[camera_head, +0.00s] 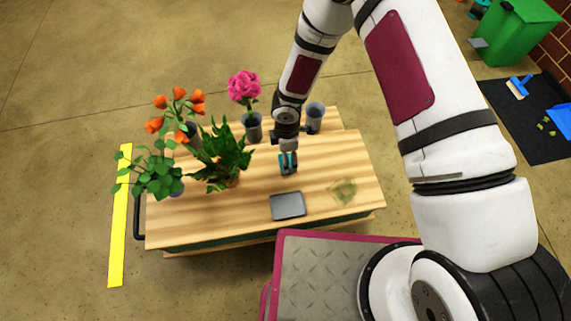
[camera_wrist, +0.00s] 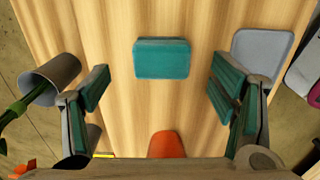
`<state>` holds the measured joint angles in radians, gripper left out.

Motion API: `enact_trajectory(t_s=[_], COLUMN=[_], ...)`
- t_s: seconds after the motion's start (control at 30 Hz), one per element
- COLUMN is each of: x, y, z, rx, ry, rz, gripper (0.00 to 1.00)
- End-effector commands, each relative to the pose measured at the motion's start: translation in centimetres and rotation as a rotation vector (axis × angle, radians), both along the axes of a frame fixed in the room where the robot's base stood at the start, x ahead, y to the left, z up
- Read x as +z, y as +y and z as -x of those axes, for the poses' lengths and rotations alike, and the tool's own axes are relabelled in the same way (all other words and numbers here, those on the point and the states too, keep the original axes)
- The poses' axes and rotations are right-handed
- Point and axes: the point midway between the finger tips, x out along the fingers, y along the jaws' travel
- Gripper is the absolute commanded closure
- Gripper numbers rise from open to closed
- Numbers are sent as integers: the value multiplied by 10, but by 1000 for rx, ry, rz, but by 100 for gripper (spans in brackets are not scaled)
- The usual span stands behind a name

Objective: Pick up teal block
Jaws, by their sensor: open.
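The teal block (camera_wrist: 162,59) lies on the wooden table top in the wrist view, at upper centre. My gripper (camera_wrist: 158,88) is open, with one teal-padded finger to the left and one to the right. In the picture the block sits between and a little above the fingertips, and neither finger touches it. In the head view my gripper (camera_head: 288,164) points down over the middle of the table. There I cannot tell the block from the teal finger pads.
A grey tray (camera_head: 288,206) lies at the table's front, also in the wrist view (camera_wrist: 262,50). Potted plants (camera_head: 222,155) crowd the table's left side. A grey cup (camera_head: 315,117) stands behind my gripper. A greenish clear item (camera_head: 343,191) lies front right. The right side is mostly clear.

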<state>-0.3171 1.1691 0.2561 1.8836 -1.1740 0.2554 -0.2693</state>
Motion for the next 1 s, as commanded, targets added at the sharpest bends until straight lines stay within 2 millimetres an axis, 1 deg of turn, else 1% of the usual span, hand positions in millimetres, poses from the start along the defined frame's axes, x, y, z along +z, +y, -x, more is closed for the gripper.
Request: enact_trajectory(t_s=[0.13, 0.3, 0.4, 0.63, 0.67, 0.7, 0.77, 0.8, 0.87, 0.9, 0.97, 1.0], x=[-14, -39, -50, -50, -50, -50, -50, -50, -50, -50, -50, -50], y=[1, 3, 3, 3, 3, 3, 3, 3, 3, 3, 3, 3], z=[2, 3, 3, 3, 3, 3, 3, 3, 3, 3, 3, 3], rx=[2, 1, 0, 0, 0, 0, 0, 0, 0, 0, 0, 0], ry=[1, 1, 1, 0, 0, 0, 0, 0, 0, 0, 0, 0], rz=[0, 0, 1, 0, 0, 0, 0, 0, 0, 0, 0, 0], gripper=[22, 22, 22, 22, 24, 33, 47, 56, 69, 73, 73, 77])
